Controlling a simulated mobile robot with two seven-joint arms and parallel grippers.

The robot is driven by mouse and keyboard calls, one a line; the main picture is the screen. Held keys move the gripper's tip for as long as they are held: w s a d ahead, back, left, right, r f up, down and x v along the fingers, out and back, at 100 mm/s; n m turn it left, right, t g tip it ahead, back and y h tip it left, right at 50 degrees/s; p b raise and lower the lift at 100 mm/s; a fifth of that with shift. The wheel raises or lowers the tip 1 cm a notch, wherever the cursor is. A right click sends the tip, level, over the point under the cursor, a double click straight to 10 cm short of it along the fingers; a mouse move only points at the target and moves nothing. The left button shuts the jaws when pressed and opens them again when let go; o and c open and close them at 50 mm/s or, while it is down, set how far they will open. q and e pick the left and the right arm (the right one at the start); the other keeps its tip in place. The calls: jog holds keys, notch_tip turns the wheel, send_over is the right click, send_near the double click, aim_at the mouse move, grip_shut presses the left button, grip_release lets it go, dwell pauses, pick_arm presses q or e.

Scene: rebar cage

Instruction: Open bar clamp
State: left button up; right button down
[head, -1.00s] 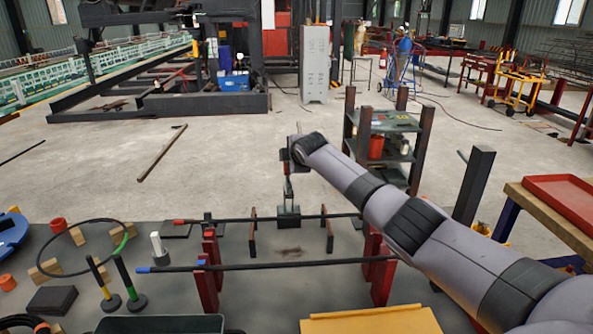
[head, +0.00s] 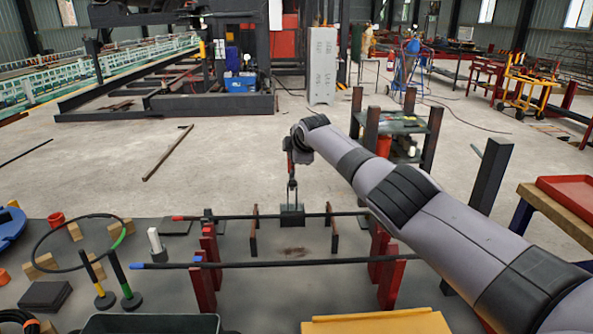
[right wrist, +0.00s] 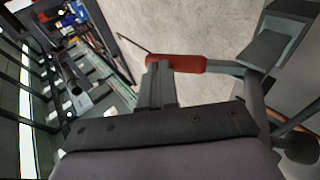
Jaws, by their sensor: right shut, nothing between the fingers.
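The bar clamp shows in the head view as a dark block (head: 292,215) at the middle of the rear bar, with a thin grey upright part above it. In the right wrist view its red handle (right wrist: 178,63) lies across the fingertips, on a grey metal lever (right wrist: 226,67) running right to a grey bracket (right wrist: 272,48). My right gripper (right wrist: 160,68) is shut and empty, its tips at the red handle's left part; I cannot tell if they touch. In the head view my right gripper (head: 291,170) points down above the block. My left gripper is not in view.
The rear bar (head: 235,217) and front bar (head: 290,263) rest across red uprights (head: 206,280). A dark post (head: 490,175) stands right of them. A black cable loop (head: 60,268), wooden blocks and small tools lie at left. A yellow plate (head: 375,322) is at the front.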

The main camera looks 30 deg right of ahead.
jog(key=shift+w+d+f+b, duration=0.1)
jog(key=shift+w+f+b, duration=0.1)
jog(key=shift+b, duration=0.15)
dwell(0.4)
jog(key=shift+r+p, duration=0.25)
jog(key=shift+p, duration=0.2)
jog(key=s+r+p, duration=0.4)
jog(key=s+r, duration=0.1)
jog(key=r, duration=0.7)
jog(key=shift+s+r, duration=0.2)
jog(key=shift+r, duration=0.15)
jog(key=shift+d, duration=0.1)
